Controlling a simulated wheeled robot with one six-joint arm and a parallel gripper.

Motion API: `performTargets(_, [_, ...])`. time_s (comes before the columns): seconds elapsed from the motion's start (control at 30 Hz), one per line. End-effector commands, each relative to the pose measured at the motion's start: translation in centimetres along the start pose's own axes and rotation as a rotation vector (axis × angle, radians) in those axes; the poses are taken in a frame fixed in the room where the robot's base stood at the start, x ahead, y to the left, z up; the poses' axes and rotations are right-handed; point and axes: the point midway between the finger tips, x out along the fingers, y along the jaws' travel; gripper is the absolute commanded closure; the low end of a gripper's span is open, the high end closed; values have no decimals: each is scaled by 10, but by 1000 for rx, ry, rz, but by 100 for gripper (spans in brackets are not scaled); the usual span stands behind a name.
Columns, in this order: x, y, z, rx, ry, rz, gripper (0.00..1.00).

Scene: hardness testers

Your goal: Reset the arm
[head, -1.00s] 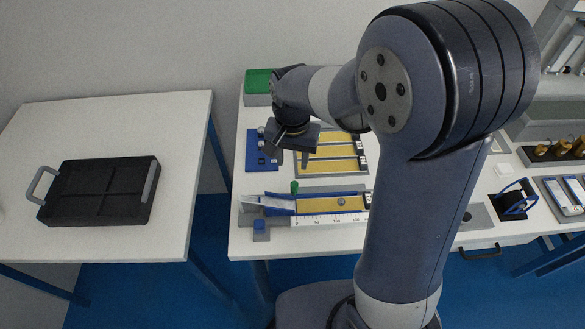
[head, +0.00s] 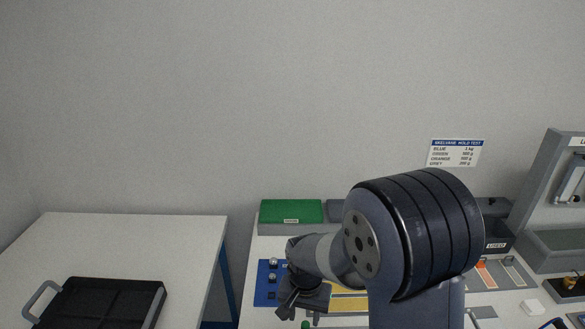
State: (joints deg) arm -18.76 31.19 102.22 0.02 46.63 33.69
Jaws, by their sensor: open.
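My gripper (head: 303,304) is at the end of my bent arm, over the left part of the right-hand table. Its jaws point down and left and look empty. It is beside the blue plate (head: 266,292) with small metal knobs, and above the left edge of the yellow-lined tray (head: 350,303). My arm's large dark elbow hides the middle of that table. The lower arm and base are out of the picture.
A black tray with handles (head: 100,306) lies on the left table (head: 130,238). A green-topped box (head: 291,212) stands at the back of the right table. A wall sign (head: 457,153) and a grey tester (head: 560,205) are at right. A gap separates the tables.

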Motion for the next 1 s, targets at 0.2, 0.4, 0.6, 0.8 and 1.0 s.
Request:
performTargets(0.2, [29,1,0,0,-2,2,59])
performTargets(0.4, [34,7,-2,3,0,0,59])
performTargets(0.6, [34,8,-3,1,1,0,59])
performTargets(0.8, [33,8,-3,1,1,-1,59])
performTargets(1.0, [19,11,-7,13,11,-8,59])
